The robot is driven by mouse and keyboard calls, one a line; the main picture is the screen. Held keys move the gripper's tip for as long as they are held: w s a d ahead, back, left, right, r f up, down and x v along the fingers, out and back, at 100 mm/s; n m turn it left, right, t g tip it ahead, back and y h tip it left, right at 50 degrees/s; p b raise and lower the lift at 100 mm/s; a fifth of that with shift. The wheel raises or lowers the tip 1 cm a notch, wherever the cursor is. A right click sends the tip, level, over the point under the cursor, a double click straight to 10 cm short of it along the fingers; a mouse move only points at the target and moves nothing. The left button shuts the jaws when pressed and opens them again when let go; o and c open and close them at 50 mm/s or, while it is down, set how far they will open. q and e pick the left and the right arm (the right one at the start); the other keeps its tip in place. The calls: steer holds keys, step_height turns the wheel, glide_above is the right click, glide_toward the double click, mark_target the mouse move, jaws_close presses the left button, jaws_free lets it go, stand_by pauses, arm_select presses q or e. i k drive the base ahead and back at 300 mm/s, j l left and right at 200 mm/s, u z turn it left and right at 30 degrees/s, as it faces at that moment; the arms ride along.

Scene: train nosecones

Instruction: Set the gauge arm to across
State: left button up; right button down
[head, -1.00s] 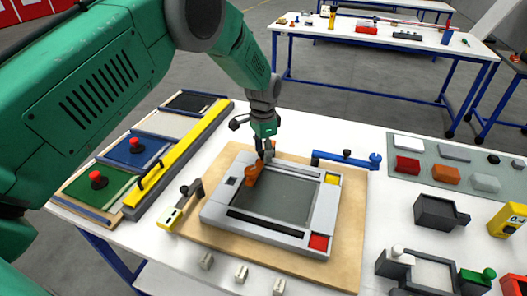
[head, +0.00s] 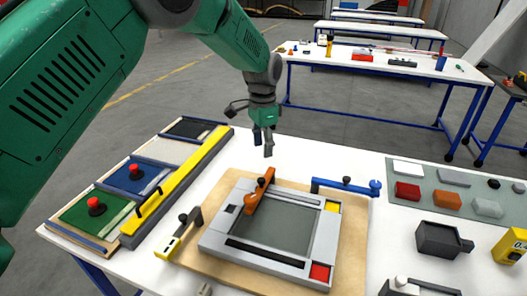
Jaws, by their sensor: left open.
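A blue arm (head: 346,187) with a dark knob lies behind the frame on the right. My right gripper is not in view.
The frame sits on a wooden board (head: 350,250). At left are a yellow bar (head: 180,180) with a black handle, a yellow-ended lever (head: 178,236) and panels with red buttons. A grey-green mat (head: 452,203) with several blocks and a dark box (head: 440,240) stand at right.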

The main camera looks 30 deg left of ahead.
mark_target(167, 248)
steer(key=k, duration=1)
